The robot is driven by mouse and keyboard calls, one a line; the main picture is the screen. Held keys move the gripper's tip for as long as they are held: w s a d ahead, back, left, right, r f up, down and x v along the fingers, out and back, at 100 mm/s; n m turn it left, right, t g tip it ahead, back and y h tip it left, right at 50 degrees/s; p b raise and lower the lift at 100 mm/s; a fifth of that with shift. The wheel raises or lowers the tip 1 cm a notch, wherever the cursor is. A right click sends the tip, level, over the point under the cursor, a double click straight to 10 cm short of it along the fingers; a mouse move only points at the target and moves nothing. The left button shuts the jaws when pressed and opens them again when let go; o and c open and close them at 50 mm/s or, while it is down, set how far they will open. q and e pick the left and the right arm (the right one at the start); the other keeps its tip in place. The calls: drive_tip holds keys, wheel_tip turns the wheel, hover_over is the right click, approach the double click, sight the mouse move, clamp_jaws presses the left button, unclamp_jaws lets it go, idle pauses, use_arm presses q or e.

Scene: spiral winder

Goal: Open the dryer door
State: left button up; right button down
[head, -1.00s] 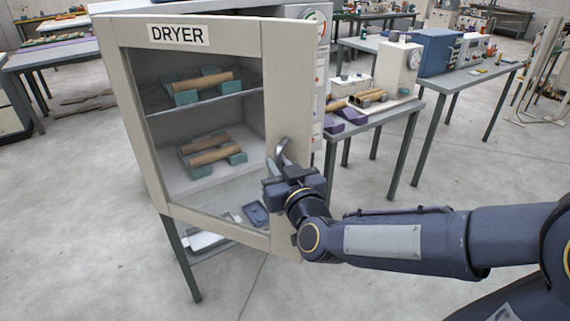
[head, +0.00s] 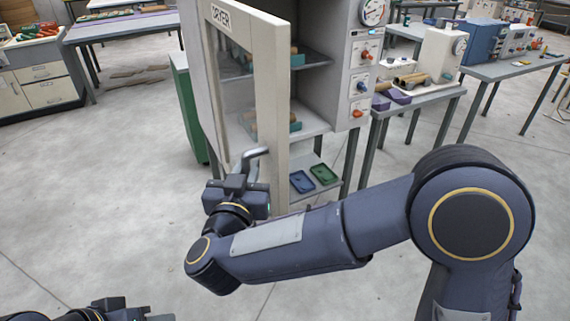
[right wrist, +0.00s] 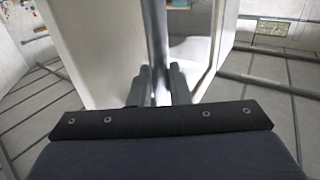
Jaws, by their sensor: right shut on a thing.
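The dryer door (head: 277,95), a pale frame with a glass pane and a DRYER label, stands swung open on its left side, its free edge toward me. My right gripper (head: 254,172) is shut on the bent metal door handle (head: 258,152). In the right wrist view the two fingers (right wrist: 159,85) close around the handle bar (right wrist: 156,40), beside the pale door. The dryer (head: 318,30) shows its open interior with a shelf and brown tubes on teal holders, partly behind the door. My left gripper (head: 120,308) is at the bottom left edge, its fingers unclear.
The dryer's control panel (head: 362,75) with gauge and knobs is right of the opening. A blue tray (head: 302,182) and a green tray (head: 324,174) lie on the lower shelf. A side table (head: 425,98) stands at right.

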drive_tip(key=shift+s+a+r+h, duration=0.1)
drive_tip(key=shift+a+h, duration=0.05)
drive_tip(key=shift+a, duration=0.25)
drive_tip(key=shift+s+a+r+h, duration=0.1)
drive_tip(key=shift+a+h, duration=0.05)
drive_tip(key=shift+a, duration=0.25)
drive_tip(key=shift+r, duration=0.1)
drive_tip(key=c, duration=1.7)
unclamp_jaws()
drive_tip(key=shift+w, duration=0.1)
drive_tip(key=shift+o, duration=1.2)
drive_tip(key=shift+w, duration=0.1)
drive_tip(key=shift+f, duration=0.2)
drive_tip(key=s+a+b, duration=0.1)
drive_tip(key=s, duration=0.7)
drive_tip(key=shift+a, duration=0.25)
